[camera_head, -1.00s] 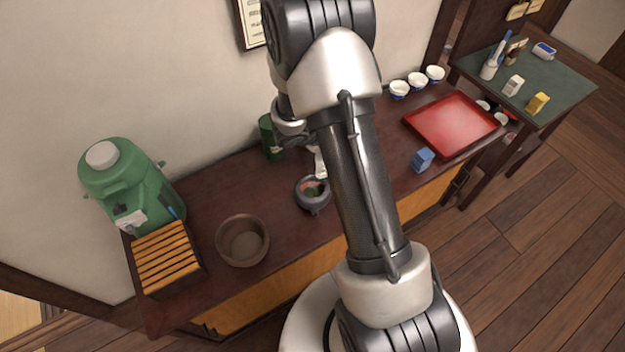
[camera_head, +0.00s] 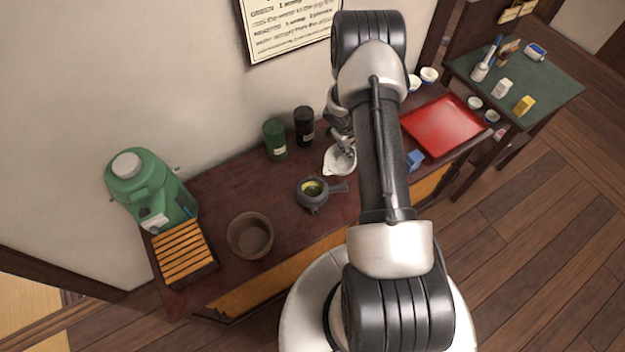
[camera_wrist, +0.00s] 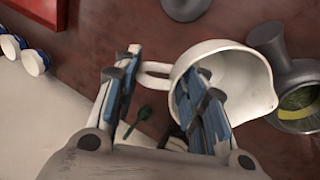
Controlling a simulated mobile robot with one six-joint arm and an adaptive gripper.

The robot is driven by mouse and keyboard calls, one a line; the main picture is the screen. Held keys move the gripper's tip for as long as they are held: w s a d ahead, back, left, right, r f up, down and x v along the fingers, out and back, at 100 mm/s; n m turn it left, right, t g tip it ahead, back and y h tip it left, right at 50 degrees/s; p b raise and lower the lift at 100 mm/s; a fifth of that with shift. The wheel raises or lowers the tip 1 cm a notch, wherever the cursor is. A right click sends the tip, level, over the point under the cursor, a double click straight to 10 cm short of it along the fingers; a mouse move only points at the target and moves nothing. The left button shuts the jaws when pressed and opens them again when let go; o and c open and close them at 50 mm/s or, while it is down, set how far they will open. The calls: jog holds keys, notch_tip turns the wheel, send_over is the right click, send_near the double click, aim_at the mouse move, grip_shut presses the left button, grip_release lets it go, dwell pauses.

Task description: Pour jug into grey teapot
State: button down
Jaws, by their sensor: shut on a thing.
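The white jug (camera_head: 340,161) is up beside the grey teapot, behind and to its right in the head view. My gripper (camera_head: 341,128) is at the jug, partly hidden by my arm. In the wrist view my gripper (camera_wrist: 165,92) has its fingers either side of the jug's handle (camera_wrist: 155,72). The jug's pale inside (camera_wrist: 235,72) shows no clear liquid. The grey teapot (camera_head: 311,203) stands lidless on the dark counter, yellow-green inside, its side handle pointing right. It also shows in the wrist view (camera_wrist: 268,40), close beside the jug's lip.
A green canister (camera_head: 275,140) and a black canister (camera_head: 304,126) stand behind. A brown bowl (camera_head: 250,235), slatted wooden box (camera_head: 183,253) and green dispenser (camera_head: 150,185) are left. A red tray (camera_head: 443,127) and blue box (camera_head: 415,159) are right.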

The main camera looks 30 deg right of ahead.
jog(key=shift+d+f+y+p, duration=0.25)
jog(key=shift+d+y+p, duration=0.25)
jog(key=shift+p, duration=2.05)
jog(key=d+f+p, duration=0.1)
jog(key=p, duration=0.2)
jog(key=shift+w+d+y, duration=0.1)
jog(key=shift+d+y, duration=0.1)
jog(key=shift+y, duration=0.1)
jog(key=shift+d+f+b, duration=0.35)
jog(key=shift+f+b, duration=0.35)
jog(key=shift+b, duration=0.15)
jog(key=d+f+y+b, duration=0.1)
jog(key=b, duration=0.2)
jog(key=d+f+y+b, duration=0.1)
jog(key=b, duration=0.2)
jog(key=shift+w+f+g+b, duration=0.15)
jog(key=shift+f+g+b, duration=0.1)
jog(key=shift+g+b, duration=0.15)
jog(key=shift+d+f+y+b, duration=0.2)
jog(key=shift+y+b, duration=0.2)
jog(key=shift+b, duration=0.55)
jog(key=shift+r, duration=0.1)
